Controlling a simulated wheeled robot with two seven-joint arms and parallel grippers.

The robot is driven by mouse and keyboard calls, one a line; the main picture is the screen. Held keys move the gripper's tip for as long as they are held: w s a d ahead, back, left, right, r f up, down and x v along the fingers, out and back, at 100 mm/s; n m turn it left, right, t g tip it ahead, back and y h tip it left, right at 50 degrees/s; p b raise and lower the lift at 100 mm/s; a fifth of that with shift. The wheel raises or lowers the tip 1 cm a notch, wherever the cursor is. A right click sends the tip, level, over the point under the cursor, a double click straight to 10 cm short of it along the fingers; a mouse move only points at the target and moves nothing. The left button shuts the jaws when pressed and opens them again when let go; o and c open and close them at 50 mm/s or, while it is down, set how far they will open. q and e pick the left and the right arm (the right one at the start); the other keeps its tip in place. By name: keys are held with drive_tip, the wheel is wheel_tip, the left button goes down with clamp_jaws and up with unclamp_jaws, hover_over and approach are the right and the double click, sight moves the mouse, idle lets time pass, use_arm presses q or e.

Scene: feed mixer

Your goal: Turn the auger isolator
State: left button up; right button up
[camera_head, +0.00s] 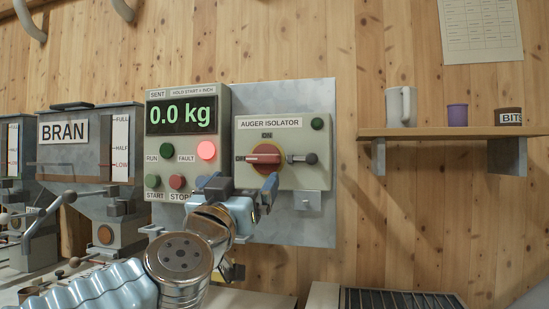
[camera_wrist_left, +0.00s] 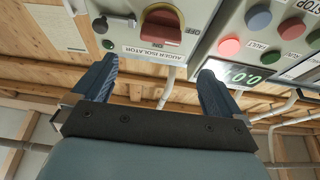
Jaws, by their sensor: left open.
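The auger isolator is a grey-green box (camera_head: 311,179) on a metal panel. Its red rotary handle (camera_head: 264,158) sits on a yellow disc and lies about horizontal; a small label at its left end is hard to read, and "ON" stands above. A small dark-knobbed lever (camera_head: 305,158) is to its right. My left gripper (camera_head: 242,188) is open and empty, in front of and just below the handle, its fingers apart. In the left wrist view the red handle (camera_wrist_left: 161,24) shows beyond the open gripper (camera_wrist_left: 156,78), roughly between the fingertips and apart from them. My right gripper is not in view.
The control box with a 0.0 kg display (camera_head: 182,115) adjoins on the left; its red fault lamp (camera_head: 206,150) is lit. The BRAN hopper (camera_head: 85,165) stands farther left. A shelf (camera_head: 430,132) with a mug (camera_head: 402,105) and cups is right.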

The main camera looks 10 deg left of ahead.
sight(261, 159)
use_arm(q)
drive_tip(key=p+x, duration=0.2)
drive_tip(key=x, duration=0.9)
drive_tip(key=shift+w, duration=0.3)
drive_tip(key=shift+f, duration=0.1)
drive_tip(key=c, duration=0.9)
